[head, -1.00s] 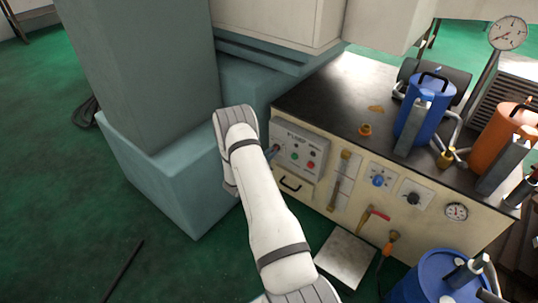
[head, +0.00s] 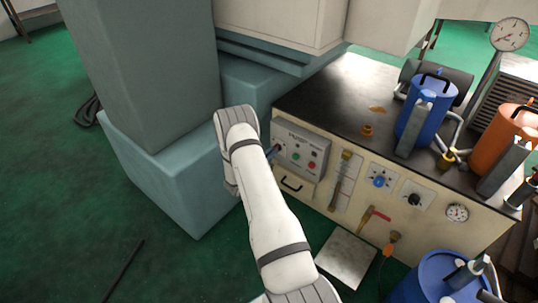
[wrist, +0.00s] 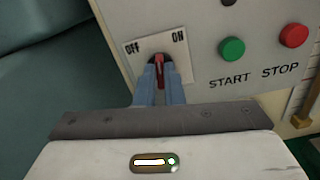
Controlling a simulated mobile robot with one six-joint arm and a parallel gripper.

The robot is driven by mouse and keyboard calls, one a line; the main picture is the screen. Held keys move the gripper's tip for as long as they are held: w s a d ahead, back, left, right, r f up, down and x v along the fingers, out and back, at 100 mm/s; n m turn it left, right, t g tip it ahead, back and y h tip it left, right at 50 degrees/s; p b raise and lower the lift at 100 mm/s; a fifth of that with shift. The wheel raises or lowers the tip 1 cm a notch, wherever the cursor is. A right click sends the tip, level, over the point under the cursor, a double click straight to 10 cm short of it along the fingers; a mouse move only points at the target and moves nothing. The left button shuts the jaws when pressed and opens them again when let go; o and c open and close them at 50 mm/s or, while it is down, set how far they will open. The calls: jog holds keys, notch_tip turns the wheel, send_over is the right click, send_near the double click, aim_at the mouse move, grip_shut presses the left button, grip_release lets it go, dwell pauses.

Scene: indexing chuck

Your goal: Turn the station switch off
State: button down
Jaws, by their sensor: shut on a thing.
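The station switch is a red lever (wrist: 160,66) on a white plate (wrist: 140,50) marked OFF at left and ON at right. In the wrist view my gripper (wrist: 160,70) has its two blue-grey fingers on either side of the red lever, shut on it. The lever points up with little or no clear lean; its exact setting is hard to tell because the fingers cover part of it.
A green START button (wrist: 231,49) and a red STOP button (wrist: 293,35) sit right of the switch. The bench's black top (head: 335,95) bears a blue canister (head: 432,98). A teal machine base (head: 165,180) stands close on the left.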

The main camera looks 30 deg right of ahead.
jog(key=n, duration=0.4)
jog(key=shift+s+d+f, duration=0.1)
jog(key=shift+s+d, duration=0.1)
jog(key=shift+n+p, duration=0.4)
jog(key=shift+n, duration=1.4)
jog(key=shift+f+n, duration=0.1)
jog(key=shift+n, duration=0.2)
jog(key=c, duration=1.6)
grip_release()
jog(key=shift+a, duration=0.1)
jog(key=shift+o, duration=0.3)
jog(key=shift+w, duration=0.15)
jog(key=p+v, duration=0.2)
jog(key=v, duration=0.6)
